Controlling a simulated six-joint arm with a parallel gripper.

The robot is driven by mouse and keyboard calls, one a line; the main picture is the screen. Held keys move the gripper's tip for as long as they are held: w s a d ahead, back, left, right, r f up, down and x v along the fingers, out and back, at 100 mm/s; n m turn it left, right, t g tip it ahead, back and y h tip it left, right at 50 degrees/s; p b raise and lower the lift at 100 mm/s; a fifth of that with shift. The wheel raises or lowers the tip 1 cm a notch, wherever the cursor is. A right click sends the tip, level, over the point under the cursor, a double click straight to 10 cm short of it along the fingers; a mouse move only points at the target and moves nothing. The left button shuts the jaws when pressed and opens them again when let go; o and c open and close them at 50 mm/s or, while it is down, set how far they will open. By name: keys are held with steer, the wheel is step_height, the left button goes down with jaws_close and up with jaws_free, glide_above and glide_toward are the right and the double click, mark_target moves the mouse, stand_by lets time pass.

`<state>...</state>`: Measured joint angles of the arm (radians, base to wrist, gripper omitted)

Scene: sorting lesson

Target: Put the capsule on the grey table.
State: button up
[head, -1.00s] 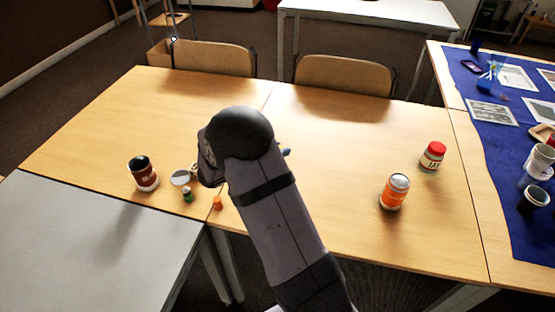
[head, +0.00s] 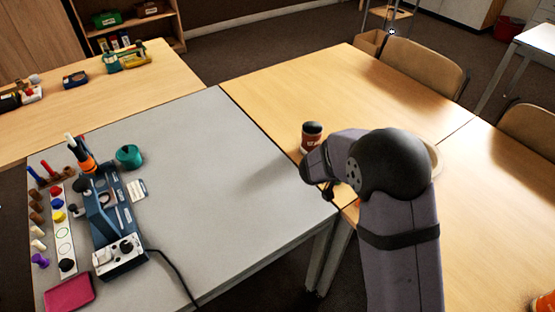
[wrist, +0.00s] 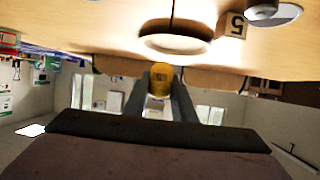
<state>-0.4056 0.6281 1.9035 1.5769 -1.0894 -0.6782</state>
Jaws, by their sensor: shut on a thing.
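The grey table (head: 235,170) fills the middle of the head view, with a bare stretch on its right side. My gripper (head: 329,190) is near the seam between the grey table and the wooden table, its fingers small and dark there. In the wrist view my gripper (wrist: 160,88) is shut on a small yellow, rounded thing, which I take to be the capsule (wrist: 160,72). The capsule is hidden in the head view behind my wrist.
A brown cup (head: 311,137) stands on the wooden table (head: 290,90) close by. A blue device (head: 112,220) and a teal pot (head: 129,155) occupy the grey table's left part.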

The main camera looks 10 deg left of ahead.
steer(key=s+a+n+t+y+b, duration=0.1)
steer(key=a+n+t+y, duration=0.15)
steer(key=a, duration=1.15)
steer(key=n+y+b, duration=0.3)
steer(key=n+y, duration=1.1)
steer(key=y, duration=0.1)
glide_above(197, 213)
steer(key=shift+t, duration=0.25)
steer(key=shift+f+b, duration=0.9)
steer(key=shift+f, duration=3.75)
steer(key=shift+f, duration=0.15)
steer(key=o, duration=0.6)
steer(key=shift+f, duration=0.1)
steer(key=o, duration=0.4)
